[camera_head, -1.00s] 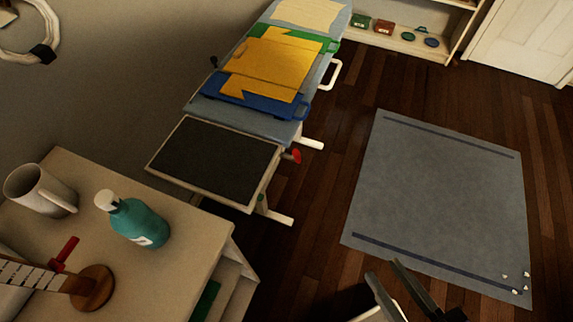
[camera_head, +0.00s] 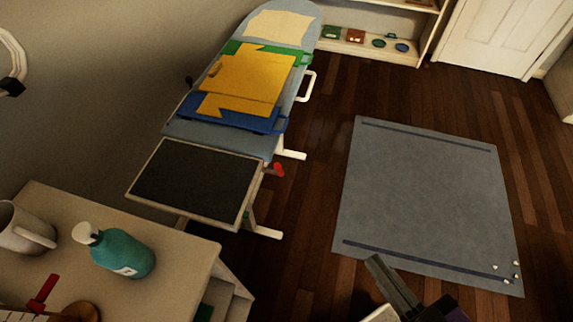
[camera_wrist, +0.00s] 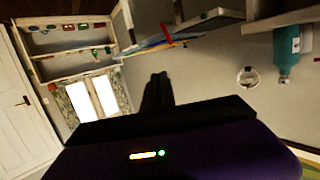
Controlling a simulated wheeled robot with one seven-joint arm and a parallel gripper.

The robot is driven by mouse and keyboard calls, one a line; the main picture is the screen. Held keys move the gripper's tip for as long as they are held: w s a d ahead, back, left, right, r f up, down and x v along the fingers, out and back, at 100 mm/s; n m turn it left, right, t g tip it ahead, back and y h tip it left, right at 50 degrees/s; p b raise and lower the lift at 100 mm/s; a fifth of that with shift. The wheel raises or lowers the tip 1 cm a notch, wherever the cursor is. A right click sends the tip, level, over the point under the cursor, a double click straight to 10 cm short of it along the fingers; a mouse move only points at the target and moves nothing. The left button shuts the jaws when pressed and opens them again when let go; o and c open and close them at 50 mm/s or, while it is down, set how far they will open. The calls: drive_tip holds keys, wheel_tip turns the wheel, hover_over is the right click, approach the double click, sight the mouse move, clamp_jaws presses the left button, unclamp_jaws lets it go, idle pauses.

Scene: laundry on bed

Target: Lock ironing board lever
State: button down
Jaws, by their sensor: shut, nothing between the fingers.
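The ironing board (camera_head: 281,132) stands along the wall with folded clothes on its grey-blue cover and a dark panel (camera_head: 197,180) at its near end. A red lever (camera_head: 278,170) sticks out below the board's right side, near that end. A thin red piece in the wrist view (camera_wrist: 166,33) looks like the same lever, next to the board's edge. My gripper (camera_head: 375,262) is at the bottom of the head view, over the floor, to the right of and nearer than the lever, and apart from it. In the wrist view its fingers (camera_wrist: 159,77) are together and empty.
A side cabinet (camera_head: 183,255) at lower left holds a teal bottle (camera_head: 122,252) and a white mug (camera_head: 24,229). A grey mat (camera_head: 425,200) lies on the wooden floor (camera_head: 322,190). Bare floor separates board and mat. A shelf (camera_head: 372,51) stands at the back.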

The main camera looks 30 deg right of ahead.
drive_tip(key=w+d+f+m+g+h+b, duration=0.1)
drive_tip(key=w+d+f+m, duration=0.4)
drive_tip(key=w+d+f, duration=0.45)
drive_tip(key=w+d+f+m+g+h, duration=0.1)
drive_tip(key=w+d+f+m, duration=0.5)
drive_tip(key=w, duration=0.7)
drive_tip(key=w+d+r+n+t+y, duration=0.1)
drive_tip(key=w+r+t+y, duration=0.15)
drive_tip(key=w+y, duration=0.4)
drive_tip(key=s+a+r+n+g+y, duration=0.1)
drive_tip(key=s+a+r+n+y, duration=0.1)
drive_tip(key=a+r+n+y, duration=0.2)
drive_tip(key=a+y, duration=0.3)
drive_tip(key=shift+s+a+r+y, duration=0.15)
drive_tip(key=shift+a+r+y, duration=0.1)
drive_tip(key=shift+a+y, duration=0.1)
drive_tip(key=shift+g, duration=0.25)
